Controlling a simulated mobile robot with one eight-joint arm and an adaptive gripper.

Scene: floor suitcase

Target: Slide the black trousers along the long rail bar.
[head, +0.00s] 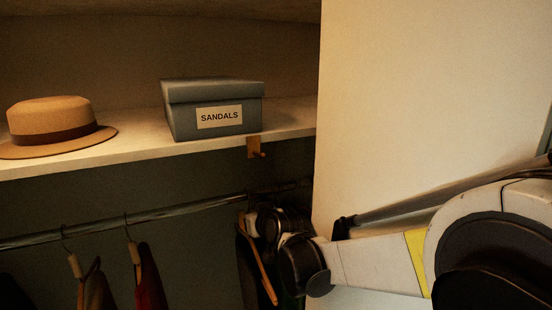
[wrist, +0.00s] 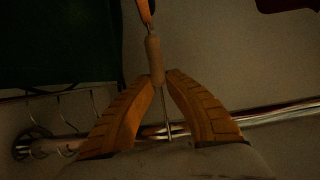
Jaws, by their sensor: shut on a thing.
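My gripper (wrist: 161,78) is shut on the neck of a wooden hanger (wrist: 154,50), and its thin metal hook runs down between my fingers toward the rail bar (wrist: 275,114) in the wrist view. In the head view the same long metal rail bar (head: 180,212) runs under the shelf. The held hanger (head: 264,265) hangs tilted near its right end, beside my wrist. Dark cloth (head: 246,268), seemingly the black trousers, hangs by that hanger; most of it is dark or hidden. My arm covers the fingertips in the head view.
A brown garment (head: 96,290) and a red garment (head: 150,280) hang further left on the rail, with bare bar between them and my gripper. A straw hat (head: 52,118) and a SANDALS box (head: 214,95) sit on the shelf. A pale panel (head: 410,90) stands at right.

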